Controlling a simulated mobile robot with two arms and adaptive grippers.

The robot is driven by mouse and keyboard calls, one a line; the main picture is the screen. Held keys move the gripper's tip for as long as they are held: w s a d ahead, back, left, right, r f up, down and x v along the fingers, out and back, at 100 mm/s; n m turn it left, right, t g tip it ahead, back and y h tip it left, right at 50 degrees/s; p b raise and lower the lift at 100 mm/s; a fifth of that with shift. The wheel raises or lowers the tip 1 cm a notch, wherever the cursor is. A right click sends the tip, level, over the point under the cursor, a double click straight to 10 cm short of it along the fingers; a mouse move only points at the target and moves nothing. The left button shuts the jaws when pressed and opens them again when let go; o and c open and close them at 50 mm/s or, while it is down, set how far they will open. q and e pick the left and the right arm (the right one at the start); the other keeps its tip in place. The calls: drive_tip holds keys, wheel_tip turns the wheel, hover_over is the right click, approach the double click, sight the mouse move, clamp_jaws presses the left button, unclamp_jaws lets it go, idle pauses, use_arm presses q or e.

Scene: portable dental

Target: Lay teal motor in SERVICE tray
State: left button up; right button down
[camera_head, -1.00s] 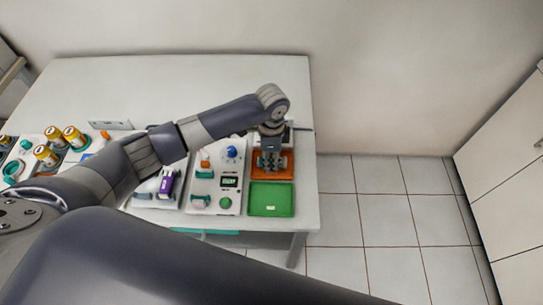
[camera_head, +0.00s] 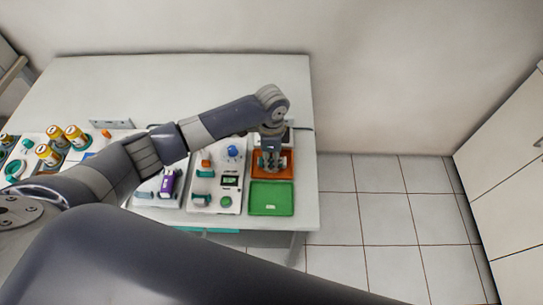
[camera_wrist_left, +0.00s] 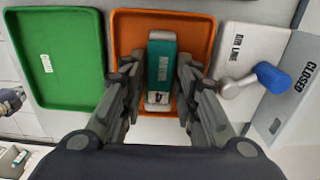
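The teal motor (camera_wrist_left: 162,70), a teal block with grey ends and a white label, lies in the orange tray (camera_wrist_left: 205,25) in the left wrist view. My left gripper (camera_wrist_left: 160,72) is open, with one finger on each side of the motor and narrow gaps showing. In the head view my left gripper (camera_head: 272,162) is low over the orange tray (camera_head: 258,176) and mostly hides the motor. The orange tray's label is not visible, so I cannot tell if it is the SERVICE tray. My right gripper is not in view.
An empty green tray (camera_head: 271,198) with a small unreadable label sits in front of the orange one. A white panel (camera_wrist_left: 238,50) marked AIR LINE with a blue-ended lever (camera_wrist_left: 270,78) adjoins the orange tray. Several yellow canisters (camera_head: 75,137) stand at the left.

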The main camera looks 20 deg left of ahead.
use_arm(q)
drive_tip(key=shift+o, duration=1)
drive_tip(key=shift+r, duration=0.15)
wheel_tip(320, 180, up, 12)
